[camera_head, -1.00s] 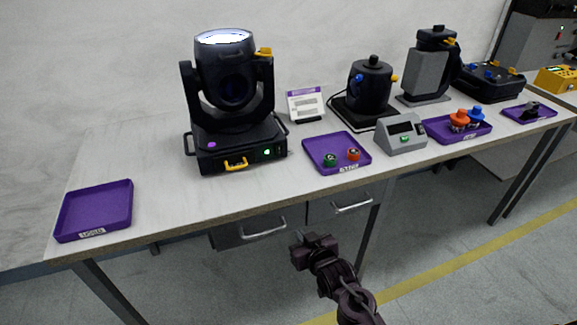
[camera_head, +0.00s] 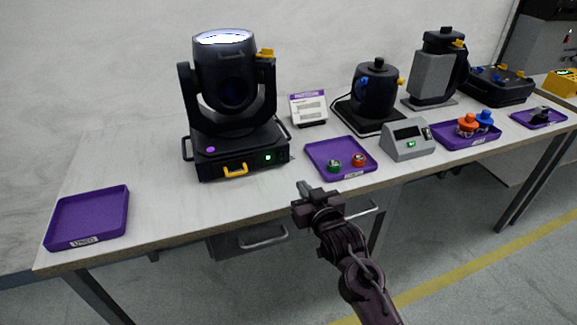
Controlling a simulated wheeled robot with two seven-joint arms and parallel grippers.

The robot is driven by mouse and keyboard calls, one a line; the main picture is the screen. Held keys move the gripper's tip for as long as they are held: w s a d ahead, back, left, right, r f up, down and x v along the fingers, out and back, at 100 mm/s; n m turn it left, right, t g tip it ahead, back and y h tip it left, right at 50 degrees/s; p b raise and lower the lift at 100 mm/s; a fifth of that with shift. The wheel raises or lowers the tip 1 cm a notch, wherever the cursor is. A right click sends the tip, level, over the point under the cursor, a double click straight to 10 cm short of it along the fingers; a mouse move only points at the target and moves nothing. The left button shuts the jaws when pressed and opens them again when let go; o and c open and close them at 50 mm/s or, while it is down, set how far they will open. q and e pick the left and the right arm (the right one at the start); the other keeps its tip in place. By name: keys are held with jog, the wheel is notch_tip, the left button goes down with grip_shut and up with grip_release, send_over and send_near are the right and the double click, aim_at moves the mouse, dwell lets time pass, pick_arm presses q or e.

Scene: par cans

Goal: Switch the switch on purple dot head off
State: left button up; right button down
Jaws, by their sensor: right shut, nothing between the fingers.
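The black moving head with the purple dot (camera_head: 211,149) on its base stands on the left part of the bench (camera_head: 160,205). Its lens top is bright white. A small green light (camera_head: 268,157) shows on the front panel, right of a yellow handle (camera_head: 235,170). A switch near that light is too small to make out. My right gripper (camera_head: 303,187) is shut and empty, in front of the bench edge, below and right of the head's base and apart from it. My left gripper is not in view.
An empty purple tray (camera_head: 88,243) lies at the bench's left end. Drawers hang below the bench edge.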

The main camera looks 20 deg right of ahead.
aim_at(283, 159)
jog(key=w, duration=0.3)
jog(key=w+f, duration=0.1)
jog(key=w, duration=0.7)
jog(key=shift+w+a+f, duration=0.2)
jog(key=shift+f, duration=0.1)
